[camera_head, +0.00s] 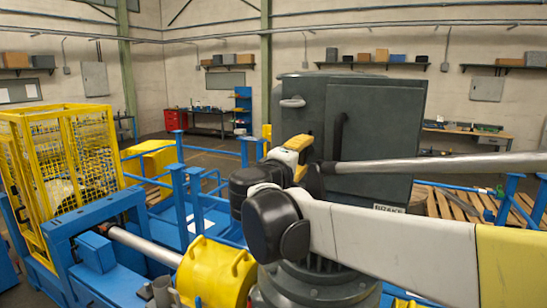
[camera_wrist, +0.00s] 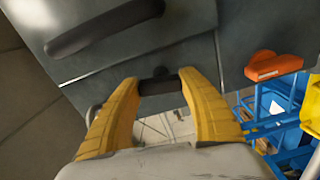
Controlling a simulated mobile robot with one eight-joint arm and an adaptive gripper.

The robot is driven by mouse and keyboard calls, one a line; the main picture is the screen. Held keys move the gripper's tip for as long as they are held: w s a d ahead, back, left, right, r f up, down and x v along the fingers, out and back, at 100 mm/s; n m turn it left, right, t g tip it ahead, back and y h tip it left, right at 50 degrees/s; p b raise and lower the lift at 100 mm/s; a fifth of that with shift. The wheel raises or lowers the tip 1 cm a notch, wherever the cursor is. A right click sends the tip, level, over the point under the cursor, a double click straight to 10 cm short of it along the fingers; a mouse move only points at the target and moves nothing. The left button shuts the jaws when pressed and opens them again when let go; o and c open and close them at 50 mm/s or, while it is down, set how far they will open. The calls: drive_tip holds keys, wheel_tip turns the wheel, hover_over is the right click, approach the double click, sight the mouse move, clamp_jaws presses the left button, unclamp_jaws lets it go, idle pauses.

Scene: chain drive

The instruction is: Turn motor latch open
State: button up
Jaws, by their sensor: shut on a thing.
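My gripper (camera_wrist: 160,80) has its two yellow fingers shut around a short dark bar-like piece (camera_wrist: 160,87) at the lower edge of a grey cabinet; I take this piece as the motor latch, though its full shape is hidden. In the head view my gripper (camera_head: 298,143) is in front of the large grey-green cabinet (camera_head: 378,105), and my arm hides the gripped piece there. A long dark handle (camera_wrist: 105,27) stands out from the cabinet face at the upper left of the wrist view.
An orange lever-like piece (camera_wrist: 275,66) lies right of my fingers, near blue framework (camera_wrist: 280,108). A dark ribbed motor body (camera_head: 315,283) is below my arm. A yellow cage (camera_head: 62,165) stands left. A label reading BRAKE (camera_head: 388,209) is on the cabinet's lower edge.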

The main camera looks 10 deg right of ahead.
drive_tip(key=shift+n, duration=0.8)
drive_tip(key=o, duration=1.2)
drive_tip(key=v, duration=1.2)
